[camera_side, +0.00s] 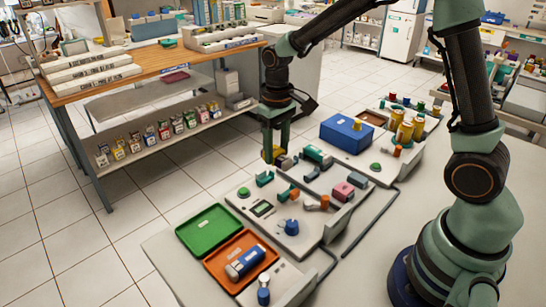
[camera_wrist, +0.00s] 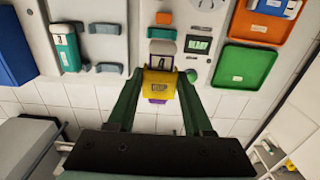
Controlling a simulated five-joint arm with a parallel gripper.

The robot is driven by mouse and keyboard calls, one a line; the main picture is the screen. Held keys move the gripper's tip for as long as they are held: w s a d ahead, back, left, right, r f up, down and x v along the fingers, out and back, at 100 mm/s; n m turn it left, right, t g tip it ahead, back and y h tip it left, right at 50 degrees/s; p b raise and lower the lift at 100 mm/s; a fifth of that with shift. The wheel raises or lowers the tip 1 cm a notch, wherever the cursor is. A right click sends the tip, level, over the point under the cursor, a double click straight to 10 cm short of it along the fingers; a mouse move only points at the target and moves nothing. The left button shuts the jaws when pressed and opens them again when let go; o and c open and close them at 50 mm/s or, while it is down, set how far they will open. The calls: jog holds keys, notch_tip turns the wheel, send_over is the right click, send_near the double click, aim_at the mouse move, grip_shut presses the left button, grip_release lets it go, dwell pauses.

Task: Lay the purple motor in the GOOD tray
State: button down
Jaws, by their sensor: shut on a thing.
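My gripper (camera_wrist: 160,84) is shut on the purple motor (camera_wrist: 157,100), which has a wide yellow labelled band (camera_wrist: 161,84) between the two green fingers. Only a little purple shows beyond the band. In the side view my gripper (camera_side: 275,148) points down beyond the far edge of the work surface, and the yellow band (camera_side: 267,154) shows beside the fingers. A green tray (camera_side: 208,231) lies empty at the near left of the table. An orange tray (camera_side: 212,268) beside it holds a blue cylinder (camera_side: 245,262). I cannot read which tray is marked GOOD.
A panel with a green display (camera_side: 263,209), a blue knob (camera_side: 291,227) and small blocks lies between my gripper and the trays. A teal cylinder (camera_side: 318,155) and a blue box (camera_side: 347,133) stand to the right. A wooden-topped bench (camera_side: 160,60) stands behind left.

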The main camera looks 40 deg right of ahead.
jog(key=shift+r, duration=0.6)
notch_tip(320, 180, up, 4)
jog(key=shift+r, duration=0.1)
jog(key=w+a+n, duration=0.3)
jog(key=a+n, duration=0.7)
jog(key=a, duration=0.1)
jog(key=n, duration=0.8)
send_over(210, 230)
jog(key=shift+f, duration=7.65)
